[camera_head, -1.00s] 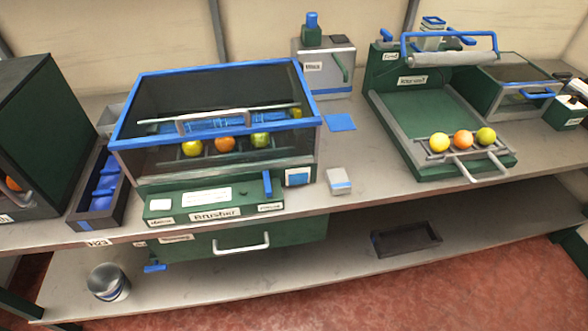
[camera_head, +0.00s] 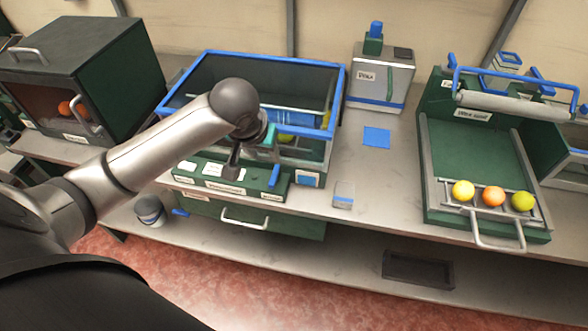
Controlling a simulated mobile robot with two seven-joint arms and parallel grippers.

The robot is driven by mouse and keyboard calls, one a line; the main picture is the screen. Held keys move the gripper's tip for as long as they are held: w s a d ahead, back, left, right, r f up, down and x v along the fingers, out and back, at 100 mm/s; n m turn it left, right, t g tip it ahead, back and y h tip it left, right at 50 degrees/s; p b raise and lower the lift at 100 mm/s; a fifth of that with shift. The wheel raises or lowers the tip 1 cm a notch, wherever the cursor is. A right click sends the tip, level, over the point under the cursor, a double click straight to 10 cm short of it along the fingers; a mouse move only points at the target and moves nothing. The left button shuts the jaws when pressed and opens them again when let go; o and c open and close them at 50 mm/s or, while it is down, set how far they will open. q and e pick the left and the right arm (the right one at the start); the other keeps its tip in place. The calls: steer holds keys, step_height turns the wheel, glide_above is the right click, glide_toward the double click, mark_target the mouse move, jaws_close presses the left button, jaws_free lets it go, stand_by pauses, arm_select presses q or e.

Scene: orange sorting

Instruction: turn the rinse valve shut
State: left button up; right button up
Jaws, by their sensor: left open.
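The brusher (camera_head: 335,90), a glass-walled box with a blue rim, stands on the bench. An upright blue lever (camera_head: 274,175) is at the right end of its green front panel, and a small blue handle (camera_head: 181,212) shows below at the left. I cannot read which of them is the rinse valve. My left gripper (camera_head: 236,170) is in front of the brusher, above its panel and left of the blue lever, apart from it. It is open, with nothing seen in it. My left arm hides much of the brusher's left side and inside. My right gripper is not in view.
A wax box (camera_head: 381,75) and a blue square (camera_head: 377,137) are behind. A small grey box (camera_head: 344,194) stands right of the brusher. A green machine (camera_head: 470,150) at the right holds three fruits on a wire tray. A dark cabinet (camera_head: 80,60) is at the left.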

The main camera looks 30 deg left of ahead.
arm_select(q)
steer(key=b, duration=0.1)
glide_toward(274, 175)
steer(key=b+x, duration=0.2)
steer(key=x, duration=0.6)
steer(key=shift+w+f, duration=0.2)
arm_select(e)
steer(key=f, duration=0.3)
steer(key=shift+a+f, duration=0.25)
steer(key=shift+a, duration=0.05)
arm_select(q)
steer(key=shift+a, duration=0.1)
jaws_close()
